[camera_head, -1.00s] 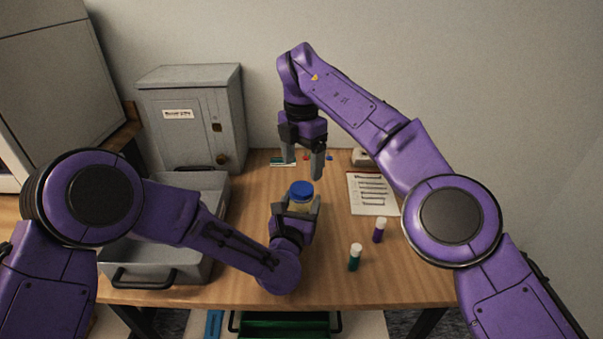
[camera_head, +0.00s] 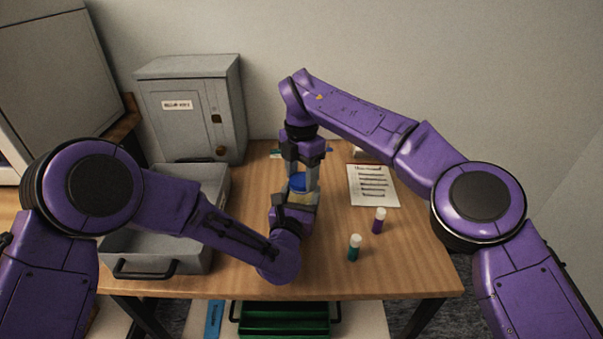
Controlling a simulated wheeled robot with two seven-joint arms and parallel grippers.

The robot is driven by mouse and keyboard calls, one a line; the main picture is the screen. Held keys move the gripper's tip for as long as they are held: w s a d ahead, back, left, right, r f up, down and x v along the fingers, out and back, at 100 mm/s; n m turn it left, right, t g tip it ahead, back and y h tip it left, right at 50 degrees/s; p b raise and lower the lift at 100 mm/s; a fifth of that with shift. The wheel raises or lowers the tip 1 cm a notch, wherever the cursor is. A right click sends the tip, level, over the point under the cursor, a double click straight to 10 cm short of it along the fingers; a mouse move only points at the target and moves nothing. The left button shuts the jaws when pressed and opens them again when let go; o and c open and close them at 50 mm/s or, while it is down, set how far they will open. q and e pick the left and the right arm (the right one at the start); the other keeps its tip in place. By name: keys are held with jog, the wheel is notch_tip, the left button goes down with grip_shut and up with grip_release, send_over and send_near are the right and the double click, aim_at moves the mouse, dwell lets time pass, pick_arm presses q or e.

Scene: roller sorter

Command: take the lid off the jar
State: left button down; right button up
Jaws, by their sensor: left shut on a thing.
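The jar (camera_head: 301,199) stands upright on the wooden table, with a yellowish body and a blue lid (camera_head: 299,184) on top. My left gripper (camera_head: 295,207) is shut on the jar's body from the front and hides its lower part. My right gripper (camera_head: 300,179) points straight down from above. Its two grey fingers stand on either side of the blue lid and look open around it. The fingers hide parts of the lid's sides, and I cannot see whether they touch it.
A grey tray (camera_head: 190,262) stands on the left of the table, partly behind my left arm. A grey metal cabinet (camera_head: 190,130) stands behind it. The table's front right is clear.

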aim_at(302, 179)
jog(key=n, duration=1.2)
jog(key=shift+n, duration=0.4)
jog(key=shift+r, duration=0.15)
jog(key=shift+r, duration=1)
jog(key=shift+r, duration=2)
pick_arm(q)
jog(key=shift+c, duration=0.3)
grip_release()
